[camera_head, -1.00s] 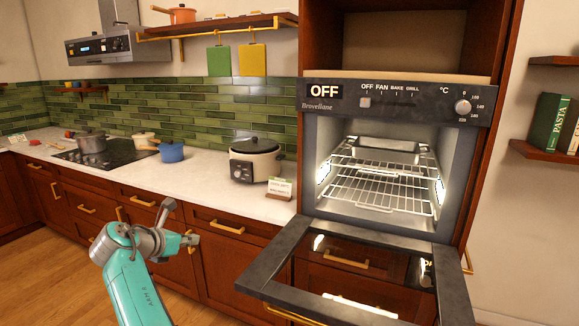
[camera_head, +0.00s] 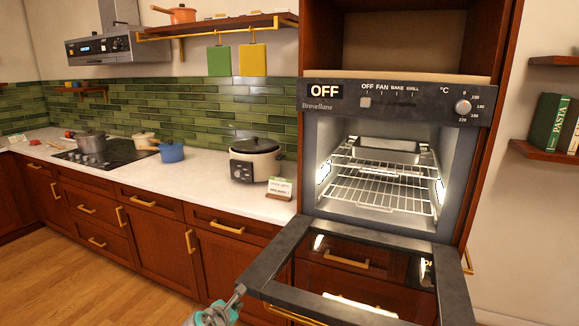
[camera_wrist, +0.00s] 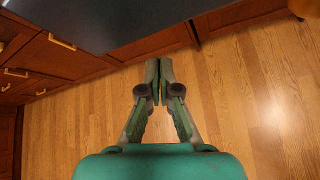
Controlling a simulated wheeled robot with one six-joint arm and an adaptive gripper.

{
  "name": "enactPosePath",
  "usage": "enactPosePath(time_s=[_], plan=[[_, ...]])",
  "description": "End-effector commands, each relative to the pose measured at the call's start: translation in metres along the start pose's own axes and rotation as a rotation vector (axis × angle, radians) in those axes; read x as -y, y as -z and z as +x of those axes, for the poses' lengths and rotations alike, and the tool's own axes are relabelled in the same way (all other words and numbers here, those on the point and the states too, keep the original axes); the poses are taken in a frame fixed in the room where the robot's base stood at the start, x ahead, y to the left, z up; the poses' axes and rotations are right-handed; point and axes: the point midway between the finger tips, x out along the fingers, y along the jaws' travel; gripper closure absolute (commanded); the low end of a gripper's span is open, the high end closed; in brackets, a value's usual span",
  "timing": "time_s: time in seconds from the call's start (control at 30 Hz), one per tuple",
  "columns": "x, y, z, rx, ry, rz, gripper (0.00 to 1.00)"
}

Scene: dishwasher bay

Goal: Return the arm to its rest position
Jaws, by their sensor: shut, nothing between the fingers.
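In the wrist view my gripper (camera_wrist: 159,82) is shut and empty, its two fingers together above the bare wooden floor. The dark open oven door (camera_wrist: 120,18) lies across the top of that view, beyond the fingertips and apart from them as far as I can tell. In the head view only a small grey and teal part of my arm shows at the bottom edge, by the left corner of the oven door (camera_head: 278,250). The rest of my arm is out of that picture.
The oven (camera_head: 385,190) is open, lit inside, with wire racks. The wooden floor (camera_head: 50,280) at the left is clear.

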Motion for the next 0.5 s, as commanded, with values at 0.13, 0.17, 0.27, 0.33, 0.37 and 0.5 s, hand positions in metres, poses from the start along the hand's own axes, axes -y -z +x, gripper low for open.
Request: enactPosePath(time_s=[0.13, 0.17, 0.27, 0.33, 0.37, 0.5], plan=[[0.059, 0.026, 0.018, -0.03, -0.023, 0.114, 1.0], [0.07, 0.031, 0.02, -0.036, -0.028, 0.139, 1.0], [0.11, 0.047, 0.026, -0.059, -0.045, 0.226, 1.0], [0.139, 0.058, 0.028, -0.076, -0.056, 0.292, 1.0], [0.152, 0.063, 0.028, -0.083, -0.06, 0.321, 1.0], [0.209, 0.082, 0.024, -0.117, -0.08, 0.458, 1.0]])
